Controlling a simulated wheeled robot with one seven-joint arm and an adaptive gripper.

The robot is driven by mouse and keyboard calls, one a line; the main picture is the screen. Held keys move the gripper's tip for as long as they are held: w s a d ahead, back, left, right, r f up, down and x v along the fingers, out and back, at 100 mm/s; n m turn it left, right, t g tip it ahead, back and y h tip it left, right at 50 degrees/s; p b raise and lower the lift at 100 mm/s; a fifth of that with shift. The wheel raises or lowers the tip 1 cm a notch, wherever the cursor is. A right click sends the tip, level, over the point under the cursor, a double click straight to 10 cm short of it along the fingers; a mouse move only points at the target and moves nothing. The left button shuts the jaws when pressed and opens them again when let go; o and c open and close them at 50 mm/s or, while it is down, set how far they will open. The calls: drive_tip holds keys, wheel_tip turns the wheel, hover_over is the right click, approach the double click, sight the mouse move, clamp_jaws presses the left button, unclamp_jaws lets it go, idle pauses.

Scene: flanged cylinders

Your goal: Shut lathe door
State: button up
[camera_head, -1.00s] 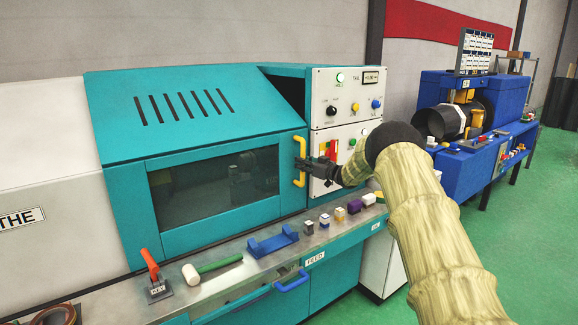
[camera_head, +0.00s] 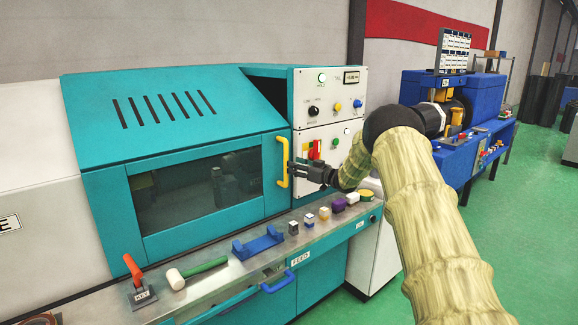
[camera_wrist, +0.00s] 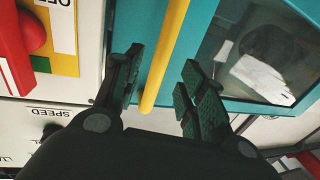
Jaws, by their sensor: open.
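The lathe door (camera_head: 110,205) is a teal sliding panel with a dark window, and it shows in the wrist view (camera_wrist: 205,35). Its right edge stands close to the control panel. Its yellow vertical handle (camera_head: 283,161) is at that right edge. My gripper (camera_head: 297,170) is just right of the handle in the head view, with its fingers pointing left. In the wrist view my gripper (camera_wrist: 160,85) is open, and the yellow handle (camera_wrist: 165,55) runs between its two fingers. I cannot tell whether either finger touches the handle.
The control panel (camera_head: 330,95) with knobs and buttons stands right of the door. A metal ledge (camera_head: 215,288) below holds a red lever (camera_head: 135,273), a mallet (camera_head: 203,265), a blue cradle (camera_head: 258,245) and several small blocks. A blue machine (camera_head: 450,150) stands at the right.

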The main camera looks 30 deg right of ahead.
drive_tip(key=v, duration=0.6)
drive_tip(key=shift+s+d, duration=0.1)
drive_tip(key=shift+s, duration=0.05)
idle(0.3)
